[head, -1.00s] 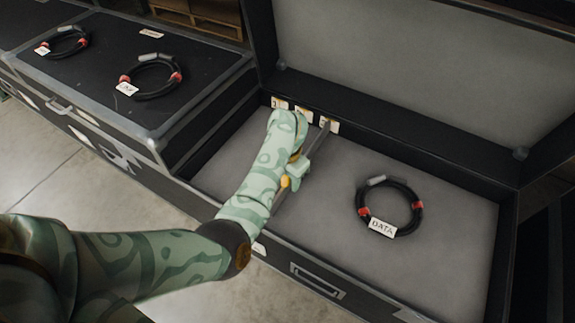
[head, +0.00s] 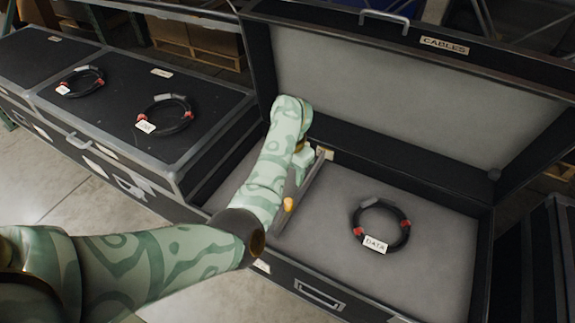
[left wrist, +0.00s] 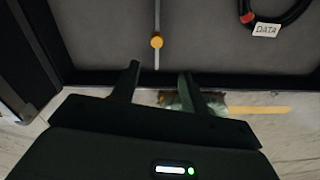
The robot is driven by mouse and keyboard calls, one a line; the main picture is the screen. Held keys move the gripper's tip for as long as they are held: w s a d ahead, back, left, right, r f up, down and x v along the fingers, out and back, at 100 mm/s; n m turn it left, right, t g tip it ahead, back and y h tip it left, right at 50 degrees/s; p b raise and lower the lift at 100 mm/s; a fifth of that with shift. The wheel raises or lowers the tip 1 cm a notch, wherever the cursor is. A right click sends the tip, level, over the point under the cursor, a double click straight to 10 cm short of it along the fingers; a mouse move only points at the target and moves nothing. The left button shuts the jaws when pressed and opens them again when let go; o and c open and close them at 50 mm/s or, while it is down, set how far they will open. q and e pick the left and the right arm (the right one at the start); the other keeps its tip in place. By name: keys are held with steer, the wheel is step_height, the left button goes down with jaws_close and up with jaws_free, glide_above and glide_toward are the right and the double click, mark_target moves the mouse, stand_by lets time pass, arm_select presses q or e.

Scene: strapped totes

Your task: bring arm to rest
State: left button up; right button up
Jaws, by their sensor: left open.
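My left arm reaches in from the left, over the open case (head: 322,293). My left gripper (head: 301,163) shows only in part beyond the forearm in the head view. In the left wrist view its two fingers (left wrist: 158,74) are apart with nothing between them. A grey divider bar (head: 311,186) with a yellow knob (head: 289,204) stands in the case, beside and apart from the gripper; the knob also shows in the left wrist view (left wrist: 156,41). A black cable coil (head: 407,232) with red ties and a DATA label lies on the grey case floor. My right gripper is out of view.
The raised lid (head: 390,100) bears a CABLES label. Closed black cases (head: 105,115) stand at the left with two more coils (head: 187,115) (head: 96,80) on top. Bare floor (head: 40,180) lies in front of them. Pallets and shelving are behind.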

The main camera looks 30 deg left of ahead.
arm_select(q)
steer(key=shift+r, duration=0.45)
